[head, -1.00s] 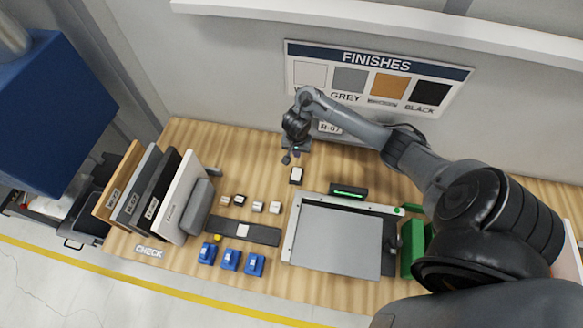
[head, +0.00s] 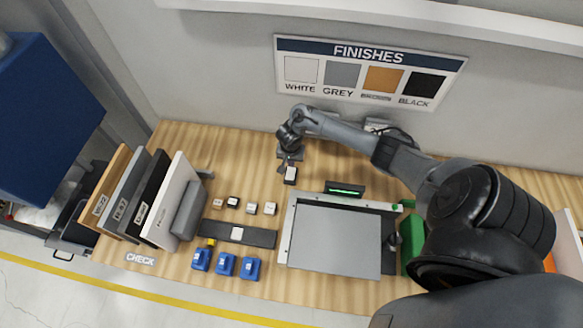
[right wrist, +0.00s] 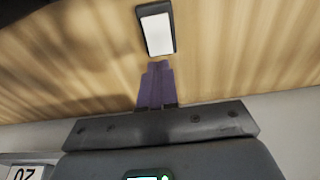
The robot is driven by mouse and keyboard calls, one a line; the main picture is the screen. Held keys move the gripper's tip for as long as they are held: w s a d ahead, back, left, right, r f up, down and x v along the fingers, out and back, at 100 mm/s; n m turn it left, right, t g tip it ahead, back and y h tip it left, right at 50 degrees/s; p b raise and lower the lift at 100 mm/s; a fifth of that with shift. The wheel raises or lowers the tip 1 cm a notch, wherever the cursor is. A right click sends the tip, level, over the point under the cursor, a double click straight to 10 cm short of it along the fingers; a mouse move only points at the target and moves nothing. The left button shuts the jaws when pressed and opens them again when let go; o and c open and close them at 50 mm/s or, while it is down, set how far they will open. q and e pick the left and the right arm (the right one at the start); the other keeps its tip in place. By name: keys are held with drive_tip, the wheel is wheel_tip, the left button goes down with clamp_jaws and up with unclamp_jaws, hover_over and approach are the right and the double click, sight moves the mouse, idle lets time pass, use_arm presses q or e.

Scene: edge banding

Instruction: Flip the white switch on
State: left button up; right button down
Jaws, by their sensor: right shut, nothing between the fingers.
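A white switch in a dark housing (head: 290,175) sits on the wooden bench behind the framed grey panel. In the right wrist view the white switch (right wrist: 156,32) lies just ahead of the fingertips. My right gripper (head: 282,167) is at the back left edge of the switch in the head view. Its purple fingers (right wrist: 157,72) are together and empty, pointing at the near short end of the housing. I cannot tell whether they touch it. My left gripper is not in view.
Several small blocks (head: 251,208) lie left of the framed grey panel (head: 337,240). A dark strip (head: 262,238) and blue blocks (head: 225,265) are in front of them. A green-lit dark box (head: 345,189) stands right of the switch. Upright boards (head: 172,205) stand at the left.

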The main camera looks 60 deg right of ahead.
sight(292, 169)
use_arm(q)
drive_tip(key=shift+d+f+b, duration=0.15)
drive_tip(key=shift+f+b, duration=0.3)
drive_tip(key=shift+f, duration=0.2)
use_arm(e)
drive_tip(key=shift+w+d+f, duration=0.1)
drive_tip(key=shift+d+f, duration=0.1)
drive_tip(key=shift+f, duration=1.05)
drive_tip(key=shift+w+d+f, duration=0.1)
drive_tip(key=shift+d+f, duration=0.05)
drive_tip(key=shift+f, duration=1.05)
drive_tip(key=shift+w+f, duration=0.15)
drive_tip(key=shift+d, duration=0.15)
drive_tip(key=shift+s+d, duration=0.1)
drive_tip(key=shift+s, duration=0.1)
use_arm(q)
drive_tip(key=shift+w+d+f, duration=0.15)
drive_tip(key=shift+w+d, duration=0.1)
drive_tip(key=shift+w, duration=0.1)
